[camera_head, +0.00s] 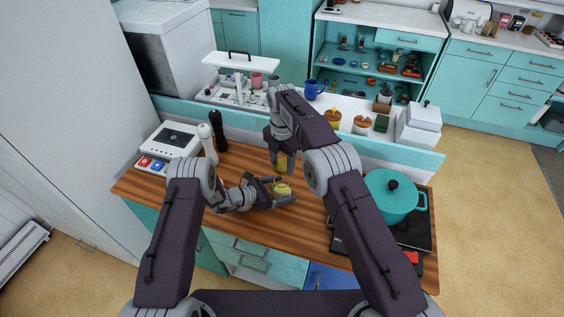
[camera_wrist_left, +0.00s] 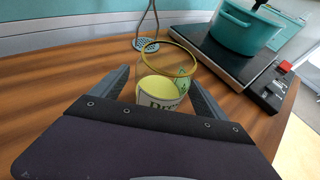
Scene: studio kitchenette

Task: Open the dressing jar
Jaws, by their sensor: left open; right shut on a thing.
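The dressing jar (camera_head: 284,189) stands on the wooden counter, a clear container with yellow contents. In the left wrist view the jar (camera_wrist_left: 160,92) is upright, with a partly hidden printed label and a yellow-rimmed top that looks uncovered. My left gripper (camera_head: 282,190) is open, with one finger on each side of the jar; the fingers (camera_wrist_left: 157,82) appear apart from it.
A teal pot (camera_head: 391,195) stands on a black hob (camera_head: 414,232) at the right. White and black mills (camera_head: 217,130) and a white appliance (camera_head: 172,141) are at the left. A raised ledge behind holds a blue mug (camera_head: 311,89) and jars.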

